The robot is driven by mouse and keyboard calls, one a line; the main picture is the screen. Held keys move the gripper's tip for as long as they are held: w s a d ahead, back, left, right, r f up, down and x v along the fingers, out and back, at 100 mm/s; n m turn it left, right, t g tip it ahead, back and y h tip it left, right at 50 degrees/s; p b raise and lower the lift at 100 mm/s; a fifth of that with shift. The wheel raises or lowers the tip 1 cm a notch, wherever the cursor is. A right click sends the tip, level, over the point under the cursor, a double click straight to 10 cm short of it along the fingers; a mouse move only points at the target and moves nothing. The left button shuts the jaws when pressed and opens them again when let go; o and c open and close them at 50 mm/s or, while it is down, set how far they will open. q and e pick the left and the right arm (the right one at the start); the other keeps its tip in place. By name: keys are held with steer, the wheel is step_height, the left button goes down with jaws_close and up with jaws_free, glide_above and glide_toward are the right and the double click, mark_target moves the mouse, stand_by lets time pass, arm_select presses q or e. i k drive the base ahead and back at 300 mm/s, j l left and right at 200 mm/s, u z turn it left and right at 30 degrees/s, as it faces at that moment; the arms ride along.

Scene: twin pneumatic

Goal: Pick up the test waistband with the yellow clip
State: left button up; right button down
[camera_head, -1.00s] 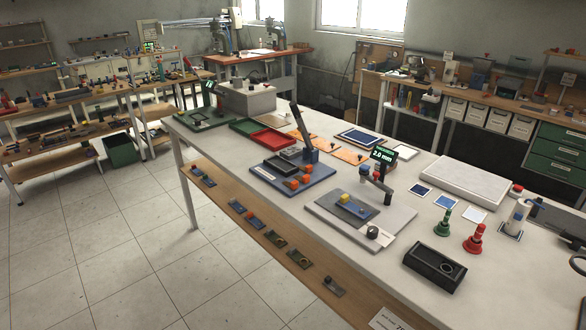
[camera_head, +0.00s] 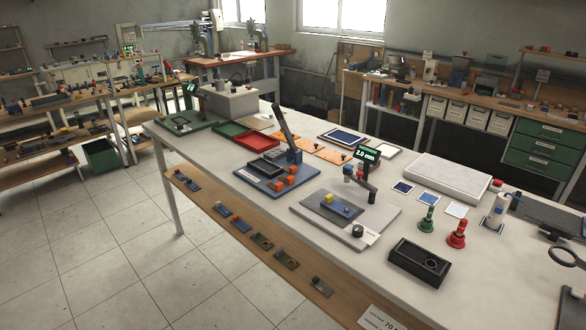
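A small yellow block (camera_head: 328,198), which may be the yellow clip, sits at the upper left end of a flat dark blue-grey piece (camera_head: 345,210). That piece lies on a light grey plate (camera_head: 311,215) on the long white table; I cannot tell for sure that it is the test waistband. A small green-lit display (camera_head: 367,153) stands just behind the plate, and a dark round knob (camera_head: 357,231) is at its front right. Neither of my grippers is in view.
On the white table (camera_head: 270,228), a blue base (camera_head: 262,183) with a raised lever and orange blocks stands left of the plate. A black box (camera_head: 418,262), a green bell-shaped piece (camera_head: 427,220) and a red one (camera_head: 457,234) stand right. Several small pieces line the lower wooden shelf (camera_head: 245,255).

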mark_target(345, 211)
steer(key=z, duration=0.45)
steer(key=i+j+z, duration=0.1)
steer(key=j+z, duration=0.65)
steer(key=z, duration=0.15)
steer(key=j+z, duration=0.45)
steer(key=i, duration=0.05)
